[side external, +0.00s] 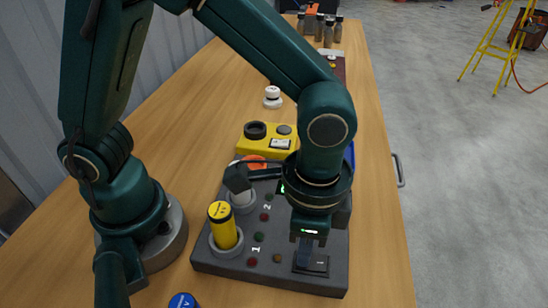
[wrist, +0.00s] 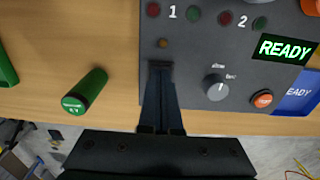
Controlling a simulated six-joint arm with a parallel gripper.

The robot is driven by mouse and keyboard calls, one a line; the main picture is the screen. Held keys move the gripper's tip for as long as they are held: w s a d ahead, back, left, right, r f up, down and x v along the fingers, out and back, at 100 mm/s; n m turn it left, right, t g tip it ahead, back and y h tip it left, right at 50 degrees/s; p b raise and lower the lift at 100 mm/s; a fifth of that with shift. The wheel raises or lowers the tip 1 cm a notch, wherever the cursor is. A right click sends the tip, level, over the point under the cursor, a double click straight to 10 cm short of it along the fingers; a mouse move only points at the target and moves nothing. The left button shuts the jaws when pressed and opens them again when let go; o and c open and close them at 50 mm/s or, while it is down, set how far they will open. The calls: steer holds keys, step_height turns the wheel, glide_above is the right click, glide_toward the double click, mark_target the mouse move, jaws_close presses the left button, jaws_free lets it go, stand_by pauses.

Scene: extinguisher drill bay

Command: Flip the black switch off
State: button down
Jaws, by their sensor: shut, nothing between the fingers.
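The black switch (side external: 320,264) is set in the front right corner of the dark grey panel (side external: 225,265). My gripper (side external: 304,262) points down at it with the fingers shut and nothing between them. In the side view the fingertips are at the left part of the switch and cover some of it. In the wrist view my gripper's fingertips (wrist: 160,68) hide most of the switch. I cannot tell whether they touch it or which way it is tipped.
A yellow cylinder (side external: 222,225) stands in a panel socket. The panel bears a knob (wrist: 215,87), an orange button (wrist: 262,99), small lights and a lit READY display (wrist: 285,48). A green cylinder (wrist: 85,92) lies beside the panel. A yellow box (side external: 255,140) sits behind.

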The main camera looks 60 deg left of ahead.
step_height(320, 180, up, 7)
stand_by(0.8)
